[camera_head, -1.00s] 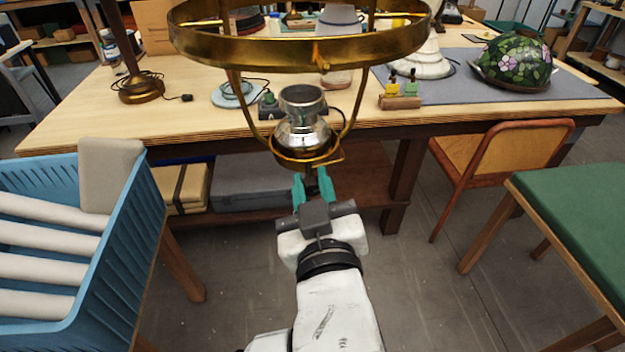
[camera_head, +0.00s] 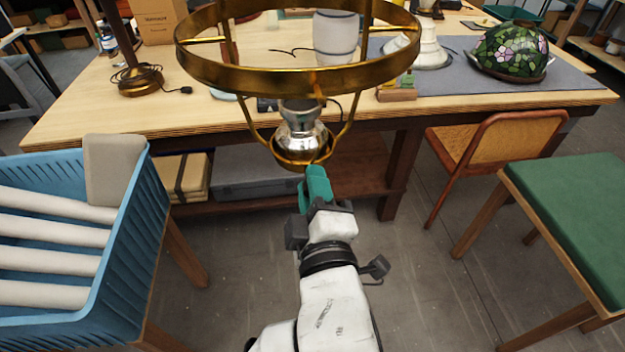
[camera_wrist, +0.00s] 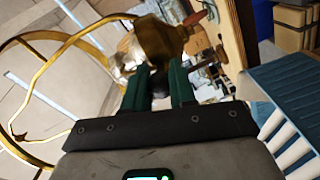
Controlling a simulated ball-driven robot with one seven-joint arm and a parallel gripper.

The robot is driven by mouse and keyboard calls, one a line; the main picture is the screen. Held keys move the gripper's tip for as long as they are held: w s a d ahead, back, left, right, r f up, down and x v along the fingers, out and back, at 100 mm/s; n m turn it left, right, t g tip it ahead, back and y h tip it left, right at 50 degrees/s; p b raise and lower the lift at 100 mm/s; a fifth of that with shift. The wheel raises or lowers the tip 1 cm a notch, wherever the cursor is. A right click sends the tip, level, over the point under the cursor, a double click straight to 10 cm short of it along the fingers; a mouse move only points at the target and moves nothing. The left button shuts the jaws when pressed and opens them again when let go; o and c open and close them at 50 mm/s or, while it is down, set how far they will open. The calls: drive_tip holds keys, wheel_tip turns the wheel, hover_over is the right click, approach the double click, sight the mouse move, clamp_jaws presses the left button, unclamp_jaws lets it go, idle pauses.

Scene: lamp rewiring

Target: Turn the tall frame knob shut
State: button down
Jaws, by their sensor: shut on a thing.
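A silver socket-like part (camera_head: 302,125) sits in the cup. My gripper (camera_head: 316,172) is just below the cup, rolled on its side, its green fingers hiding the knob in the head view. In the wrist view the two green fingers (camera_wrist: 159,85) are closed on a small dark piece at the brass body (camera_wrist: 160,40), which appears to be the knob. Its turn angle cannot be read.
A blue crate (camera_head: 125,225) with pale rolls stands at the left. A green-topped table (camera_head: 580,200) and a wooden chair (camera_head: 480,150) are at the right. The bench (camera_head: 90,115) behind holds a stained-glass shade (camera_head: 512,52) and lamp parts. The floor between is clear.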

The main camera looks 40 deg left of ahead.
drive_tip(key=shift+n+p, duration=0.7)
drive_tip(key=shift+n, duration=1.4)
drive_tip(key=shift+f, duration=0.1)
drive_tip(key=c, duration=0.9)
unclamp_jaws()
drive_tip(key=shift+d, duration=0.1)
drive_tip(key=b+v, duration=0.2)
drive_tip(key=v, duration=0.8)
drive_tip(key=shift+s+d, duration=0.2)
drive_tip(key=shift+s, duration=0.1)
